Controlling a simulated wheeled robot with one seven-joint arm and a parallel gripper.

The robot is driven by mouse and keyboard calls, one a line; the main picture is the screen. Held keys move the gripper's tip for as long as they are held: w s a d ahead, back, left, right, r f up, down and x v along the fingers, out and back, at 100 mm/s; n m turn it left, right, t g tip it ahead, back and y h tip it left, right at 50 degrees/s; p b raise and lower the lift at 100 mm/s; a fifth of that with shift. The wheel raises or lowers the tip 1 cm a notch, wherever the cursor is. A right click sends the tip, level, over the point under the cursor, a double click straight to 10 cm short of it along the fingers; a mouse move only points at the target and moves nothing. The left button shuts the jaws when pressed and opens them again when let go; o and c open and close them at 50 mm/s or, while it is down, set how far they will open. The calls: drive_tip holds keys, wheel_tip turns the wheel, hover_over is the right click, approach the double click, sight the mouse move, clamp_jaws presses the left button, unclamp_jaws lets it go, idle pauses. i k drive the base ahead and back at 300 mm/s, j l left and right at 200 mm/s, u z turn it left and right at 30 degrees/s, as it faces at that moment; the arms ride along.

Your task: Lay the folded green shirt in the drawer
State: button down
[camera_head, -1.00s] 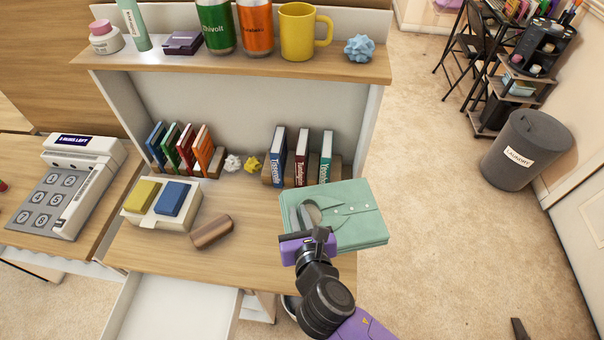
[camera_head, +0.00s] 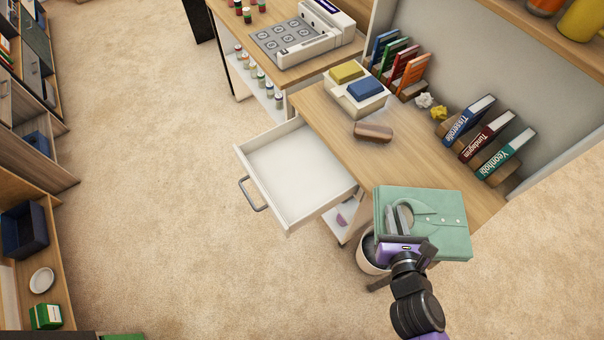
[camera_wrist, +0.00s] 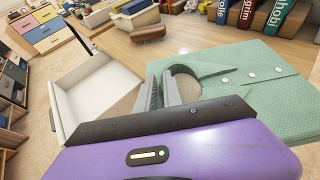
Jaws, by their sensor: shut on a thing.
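The folded green shirt (camera_head: 440,222) is in my gripper (camera_head: 400,222), in front of the desk's near right corner in the head view. The gripper is shut on the shirt's left side by the collar. In the wrist view the shirt (camera_wrist: 265,90) spreads to the right of the fingers (camera_wrist: 165,92) and looks flat and still folded. The white drawer (camera_head: 295,172) is pulled out from the desk and looks empty. It lies to the left of the shirt and also shows in the wrist view (camera_wrist: 95,90). The shirt is apart from the drawer.
The desk top (camera_head: 420,160) holds a brown eraser-like block (camera_head: 373,131), a box with yellow and blue pads (camera_head: 357,90), books (camera_head: 470,120) and crumpled paper. A bin (camera_head: 368,255) stands below the shirt. Open carpet (camera_head: 160,150) lies left of the drawer.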

sight(289, 174)
drive_tip(key=i+u, duration=0.15)
drive_tip(key=u, duration=0.3)
drive_tip(key=i+j+u, duration=0.1)
drive_tip(key=u, duration=0.35)
drive_tip(key=i+l+u, duration=0.1)
drive_tip(key=i+u, duration=0.15)
drive_tip(key=u, duration=0.2)
